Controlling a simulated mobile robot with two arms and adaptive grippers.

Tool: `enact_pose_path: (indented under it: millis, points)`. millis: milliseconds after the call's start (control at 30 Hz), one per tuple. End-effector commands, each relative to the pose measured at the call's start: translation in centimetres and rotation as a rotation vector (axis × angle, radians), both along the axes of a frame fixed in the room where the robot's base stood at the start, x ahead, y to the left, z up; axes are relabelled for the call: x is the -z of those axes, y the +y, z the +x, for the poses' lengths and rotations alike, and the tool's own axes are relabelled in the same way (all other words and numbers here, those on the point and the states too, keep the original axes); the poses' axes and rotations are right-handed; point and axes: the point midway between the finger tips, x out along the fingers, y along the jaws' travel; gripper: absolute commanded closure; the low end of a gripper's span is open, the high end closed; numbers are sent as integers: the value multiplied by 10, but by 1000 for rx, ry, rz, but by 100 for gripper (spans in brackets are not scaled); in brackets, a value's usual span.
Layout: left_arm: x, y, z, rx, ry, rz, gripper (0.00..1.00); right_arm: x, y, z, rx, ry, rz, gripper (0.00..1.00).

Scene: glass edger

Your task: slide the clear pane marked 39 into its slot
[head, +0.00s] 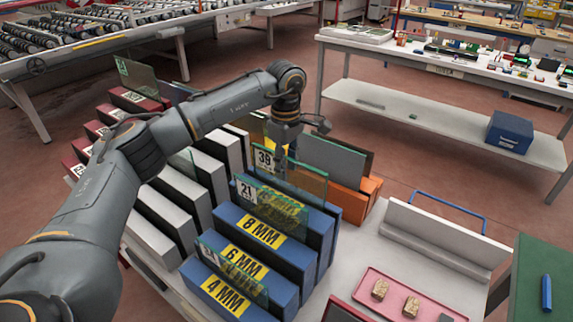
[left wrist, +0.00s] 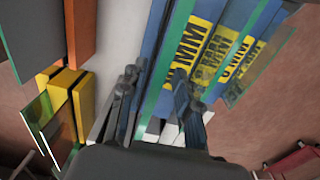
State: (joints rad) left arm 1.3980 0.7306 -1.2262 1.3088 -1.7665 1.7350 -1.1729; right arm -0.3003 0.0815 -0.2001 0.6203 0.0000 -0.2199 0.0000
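The clear pane marked 39 (head: 312,184) stands upright with green edges among the blue racks, its white label at its upper left corner in the head view. Its lower part is hidden. My left gripper (head: 281,158) is over its top edge, pointing down. In the left wrist view, the fingers of my left gripper (left wrist: 154,92) are apart, with a green pane edge (left wrist: 169,60) running between them and gaps showing on both sides. A pane marked 21 (head: 270,208) stands in front of it. My right gripper is not in view.
Blue racks labelled 8 MM, 6 MM and 4 MM (head: 225,296) stand in front, with another pane at the 4 MM one. White (head: 150,240) and red racks lie left, orange ones (head: 350,199) behind. A pink tray (head: 380,311) is on the table at right.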

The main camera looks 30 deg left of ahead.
Motion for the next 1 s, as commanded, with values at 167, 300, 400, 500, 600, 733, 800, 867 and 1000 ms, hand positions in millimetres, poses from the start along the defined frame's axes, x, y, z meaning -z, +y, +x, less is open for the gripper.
enact_pose_path:
  millis: [167, 300, 400, 500, 600, 733, 800, 867, 1000]
  points:
    - [1, 0, 0, 0, 3, 1, 65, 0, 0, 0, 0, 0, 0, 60]
    - [2, 0, -1, 0, 7, 3, 65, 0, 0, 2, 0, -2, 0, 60]
    - [-8, 0, -1, 0, 4, 2, 65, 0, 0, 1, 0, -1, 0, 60]
    - [-25, 0, -1, 0, 1, 2, 65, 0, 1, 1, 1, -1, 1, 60]
    - [-47, 0, -1, 0, 0, 1, 65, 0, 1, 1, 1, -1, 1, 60]
    - [-76, 0, -2, 1, -1, 1, 65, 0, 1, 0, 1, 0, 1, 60]
    - [-89, 0, -2, 0, -1, 0, 65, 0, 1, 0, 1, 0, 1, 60]
    - [-99, 0, -2, 0, 0, 0, 65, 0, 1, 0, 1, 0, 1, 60]
    - [-113, 0, -3, -1, 2, 1, 65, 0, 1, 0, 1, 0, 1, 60]
